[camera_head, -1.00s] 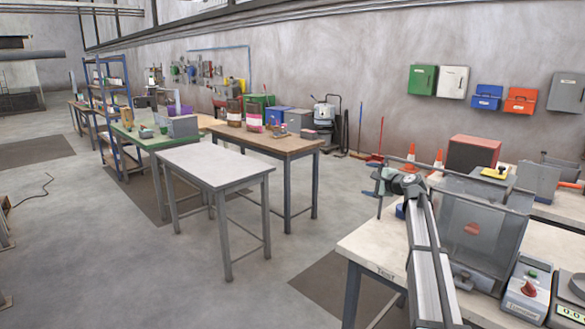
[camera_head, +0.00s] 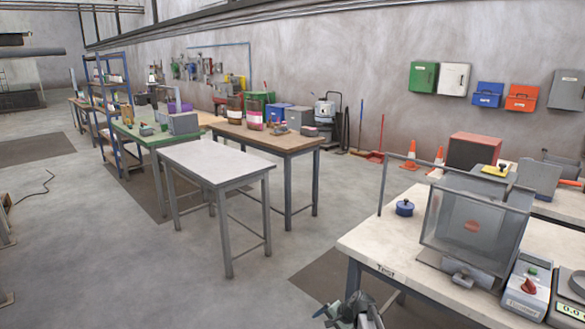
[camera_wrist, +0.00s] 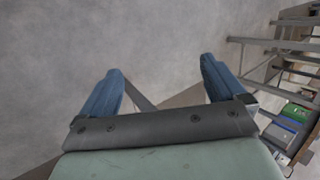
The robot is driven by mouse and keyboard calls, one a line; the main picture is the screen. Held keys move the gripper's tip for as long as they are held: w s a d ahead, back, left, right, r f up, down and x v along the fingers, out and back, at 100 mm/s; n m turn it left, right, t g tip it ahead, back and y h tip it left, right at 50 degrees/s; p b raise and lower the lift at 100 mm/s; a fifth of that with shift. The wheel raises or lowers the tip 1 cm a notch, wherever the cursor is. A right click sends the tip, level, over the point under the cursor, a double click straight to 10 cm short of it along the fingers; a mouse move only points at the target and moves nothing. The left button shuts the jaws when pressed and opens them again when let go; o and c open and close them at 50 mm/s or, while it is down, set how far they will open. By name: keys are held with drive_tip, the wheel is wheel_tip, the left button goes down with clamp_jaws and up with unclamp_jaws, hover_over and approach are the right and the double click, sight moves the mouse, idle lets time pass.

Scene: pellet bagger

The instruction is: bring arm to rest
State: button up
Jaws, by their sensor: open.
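The end of my arm with my gripper (camera_head: 343,312) shows at the bottom edge of the head view, low in front of the right-hand bench (camera_head: 370,240). Most of the arm is out of that view. In the wrist view my gripper (camera_wrist: 160,75) has its two blue fingers spread wide apart. Nothing is between them; bare grey floor (camera_wrist: 160,35) lies beyond. My gripper touches nothing that I can see.
The right-hand bench carries a clear-walled hopper box (camera_head: 470,225), a blue lidded pot (camera_head: 404,208), a control box (camera_head: 523,290) and a scale (camera_head: 570,300). A bare grey table (camera_head: 215,165) stands mid-view. The floor between them is open.

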drive_tip(key=s+d+f+n+g+h, duration=0.1)
drive_tip(key=s+f+n+g, duration=0.15)
drive_tip(key=s+f, duration=0.75)
drive_tip(key=s+f+n+g+h, duration=0.1)
drive_tip(key=s+f+g, duration=0.35)
drive_tip(key=s, duration=1.05)
drive_tip(key=s+d+f+n+g+h, duration=0.1)
drive_tip(key=s+d+f+n+h, duration=0.1)
drive_tip(key=s, duration=1.1)
drive_tip(key=s+d+f+n+g+h, duration=0.1)
drive_tip(key=s+d+f+n+g, duration=0.1)
drive_tip(key=s, duration=1.1)
wheel_tip(320, 180, down, 3)
drive_tip(key=shift+s+r+n+h, duration=0.25)
drive_tip(key=shift+n+h, duration=0.15)
drive_tip(key=shift+n, duration=0.15)
